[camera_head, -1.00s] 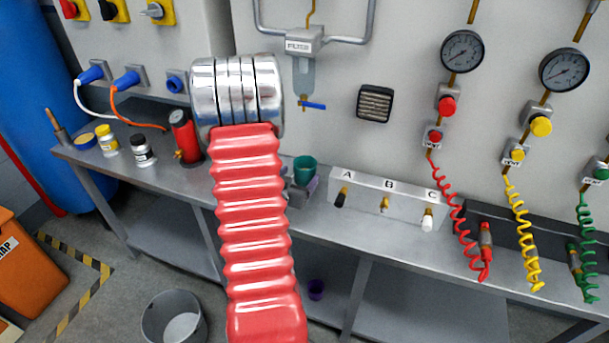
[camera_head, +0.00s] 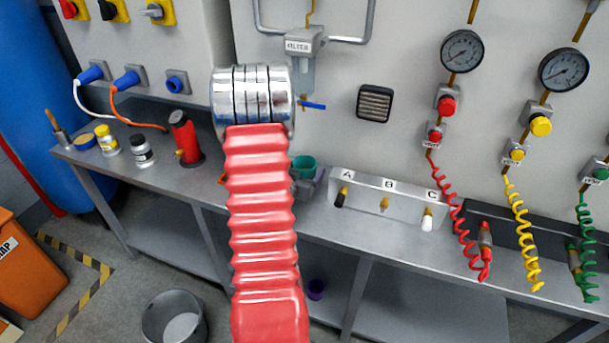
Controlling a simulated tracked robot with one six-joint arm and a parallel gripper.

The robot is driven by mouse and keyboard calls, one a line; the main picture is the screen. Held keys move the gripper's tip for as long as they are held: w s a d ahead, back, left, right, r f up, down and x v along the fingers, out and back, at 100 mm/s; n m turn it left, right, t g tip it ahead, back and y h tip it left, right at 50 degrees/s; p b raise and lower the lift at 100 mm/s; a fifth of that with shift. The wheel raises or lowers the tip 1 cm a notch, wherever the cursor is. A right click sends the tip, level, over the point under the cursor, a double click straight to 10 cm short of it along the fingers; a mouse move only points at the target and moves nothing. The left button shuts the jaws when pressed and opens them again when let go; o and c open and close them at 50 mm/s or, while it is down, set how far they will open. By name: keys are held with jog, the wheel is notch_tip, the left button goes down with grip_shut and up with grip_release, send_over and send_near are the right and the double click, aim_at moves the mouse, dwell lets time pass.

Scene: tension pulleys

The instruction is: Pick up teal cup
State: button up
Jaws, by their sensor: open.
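The teal cup (camera_head: 305,165) is at the back of the grey workbench (camera_head: 345,228), just right of my arm. My red ribbed arm sleeve and its chrome rings cover part of the cup's left side. The cup appears to sit on or just behind a small grey-purple object (camera_head: 313,186); I cannot tell which. My gripper's fingers are hidden behind my own arm.
A red bottle (camera_head: 185,137) and small jars stand left of my arm. A rack (camera_head: 388,201) marked A, B, C stands right of the cup. Coiled hoses hang further right.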

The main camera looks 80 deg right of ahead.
jog(key=shift+c, duration=0.2)
jog(key=c, duration=1.2)
jog(key=shift+r, duration=0.1)
jog(key=shift+r, duration=4.9)
jog(key=shift+r, duration=0.1)
